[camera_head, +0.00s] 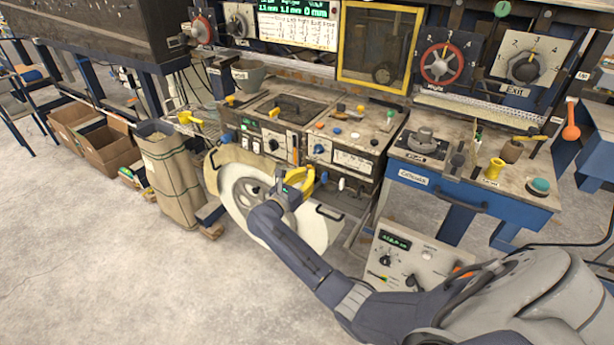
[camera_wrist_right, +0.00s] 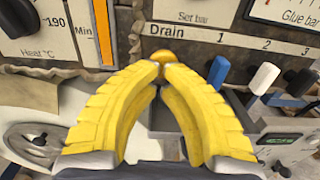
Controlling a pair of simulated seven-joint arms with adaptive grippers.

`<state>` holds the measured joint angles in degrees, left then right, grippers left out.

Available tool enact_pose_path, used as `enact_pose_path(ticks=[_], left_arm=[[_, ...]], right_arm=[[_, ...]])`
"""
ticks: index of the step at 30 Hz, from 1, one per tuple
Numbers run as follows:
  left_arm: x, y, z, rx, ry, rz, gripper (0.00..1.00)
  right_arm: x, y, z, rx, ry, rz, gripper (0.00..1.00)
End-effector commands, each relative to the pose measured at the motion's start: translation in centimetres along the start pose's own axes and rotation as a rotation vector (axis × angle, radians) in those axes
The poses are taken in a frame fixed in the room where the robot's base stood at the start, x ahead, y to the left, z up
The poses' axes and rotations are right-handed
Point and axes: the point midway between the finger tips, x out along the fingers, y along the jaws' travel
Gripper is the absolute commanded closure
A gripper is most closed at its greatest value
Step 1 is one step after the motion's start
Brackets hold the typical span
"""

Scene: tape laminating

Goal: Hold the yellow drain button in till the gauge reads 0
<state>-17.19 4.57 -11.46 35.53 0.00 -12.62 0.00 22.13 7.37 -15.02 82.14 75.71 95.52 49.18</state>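The yellow drain button (camera_wrist_right: 162,56) shows under the word Drain in the right wrist view. My right gripper (camera_wrist_right: 160,68) has its yellow fingers closed together, with the tips right at the button; whether it is pressed in I cannot tell. In the head view my right gripper (camera_head: 306,178) is at the front of the machine, and I cannot make out the button there. The glue bar gauge (camera_wrist_right: 288,10) is cut off at the top right of the wrist view, so its reading cannot be told. It is small in the head view (camera_head: 352,161). My left gripper is not in view.
A blue lever (camera_wrist_right: 218,72), a white lever (camera_wrist_right: 264,78) and a black one stand right of the button. A blue workbench (camera_head: 470,190) stands to the right. Open floor lies at left.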

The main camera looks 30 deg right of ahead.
Motion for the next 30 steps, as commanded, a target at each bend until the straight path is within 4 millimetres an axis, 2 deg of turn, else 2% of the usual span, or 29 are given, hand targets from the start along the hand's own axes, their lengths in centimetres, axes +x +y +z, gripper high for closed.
enact_pose_path(ticks=[20,26,30], left_arm=[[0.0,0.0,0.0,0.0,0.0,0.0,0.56],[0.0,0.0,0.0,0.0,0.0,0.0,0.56],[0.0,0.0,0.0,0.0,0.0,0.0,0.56]], right_arm=[[-0.2,0.0,0.0,0.001,0.0,-0.001,1.0],[-2.4,0.1,-0.1,0.0,0.003,0.002,1.0],[-5.2,0.2,-0.1,0.002,0.004,0.004,1.0]])
